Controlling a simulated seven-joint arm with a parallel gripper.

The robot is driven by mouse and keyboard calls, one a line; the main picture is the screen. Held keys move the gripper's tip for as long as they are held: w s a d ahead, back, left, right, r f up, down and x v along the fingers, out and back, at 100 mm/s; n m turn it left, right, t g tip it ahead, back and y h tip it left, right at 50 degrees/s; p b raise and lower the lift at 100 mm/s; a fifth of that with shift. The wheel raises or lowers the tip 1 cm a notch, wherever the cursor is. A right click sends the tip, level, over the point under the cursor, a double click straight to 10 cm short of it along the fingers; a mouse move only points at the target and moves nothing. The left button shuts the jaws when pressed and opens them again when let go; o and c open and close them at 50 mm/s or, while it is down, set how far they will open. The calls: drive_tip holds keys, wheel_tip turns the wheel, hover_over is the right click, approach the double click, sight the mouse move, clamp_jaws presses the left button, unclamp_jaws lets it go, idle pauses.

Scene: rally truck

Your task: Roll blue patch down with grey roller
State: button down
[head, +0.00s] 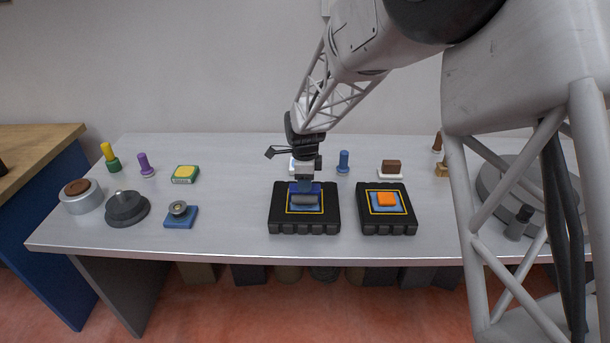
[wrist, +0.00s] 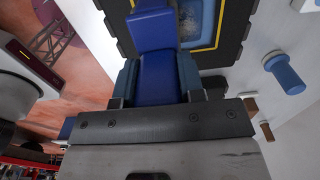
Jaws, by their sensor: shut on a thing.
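My gripper (head: 305,184) is shut on the blue handle (wrist: 158,76) of the grey roller (head: 304,199). It holds the roller low over the blue patch (head: 303,208) on the left black tread block (head: 304,228). In the head view the roller overlaps the patch; I cannot tell whether they touch. A yellow outline surrounds the patch. Part of the patch (wrist: 197,22) and the black block (wrist: 238,25) also show in the wrist view. The grey roller itself is hidden there behind its handle.
Several pegs, a yellow-green block (head: 185,173) and a dark disc (head: 127,208) are left.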

drive_tip(key=shift+s+r, duration=0.2)
drive_tip(key=shift+r, duration=3.95)
drive_tip(key=w+r, duration=0.4)
drive_tip(key=w, duration=0.2)
drive_tip(key=shift+w+f, duration=0.1)
drive_tip(key=shift+f, duration=0.05)
drive_tip(key=shift+f, duration=2.4)
drive_tip(key=shift+r, duration=0.1)
drive_tip(key=shift+r, duration=0.35)
